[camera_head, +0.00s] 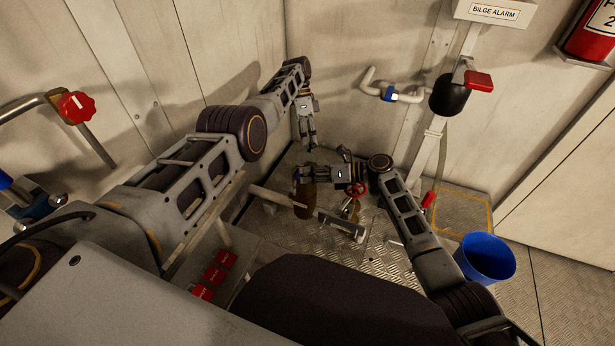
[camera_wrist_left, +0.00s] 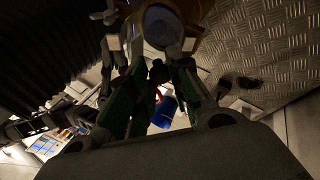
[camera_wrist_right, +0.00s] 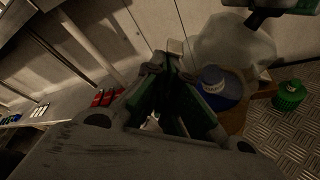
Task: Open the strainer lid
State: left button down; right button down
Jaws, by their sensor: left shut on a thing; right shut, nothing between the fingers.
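My left gripper (camera_head: 312,147) points down in the far corner of the head view. In the left wrist view its fingers (camera_wrist_left: 160,58) are around a round grey part (camera_wrist_left: 162,24) with a bronze rim (camera_wrist_left: 207,30) beside it, apparently the strainer lid. My right gripper (camera_head: 298,180) lies lower, pointing left, just above a brown cylinder (camera_head: 304,202), likely the strainer body. In the right wrist view its fingers (camera_wrist_right: 168,62) meet with nothing between them. The arms hide most of the strainer, and I cannot tell whether the lid is apart from it.
A red handwheel (camera_head: 356,188) and pipework stand close to my right gripper. A blue bucket (camera_head: 485,258) is at the right. Red tags (camera_head: 213,275) lie at the lower left. A pale translucent object (camera_wrist_right: 235,45) and a green ribbed one (camera_wrist_right: 290,96) show in the right wrist view.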

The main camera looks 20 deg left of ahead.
pick_arm(q)
jog(key=shift+s+d, duration=0.15)
jog(key=shift+d, duration=0.05)
jog(key=c, duration=1.3)
grip_release()
jog(key=shift+o, duration=0.2)
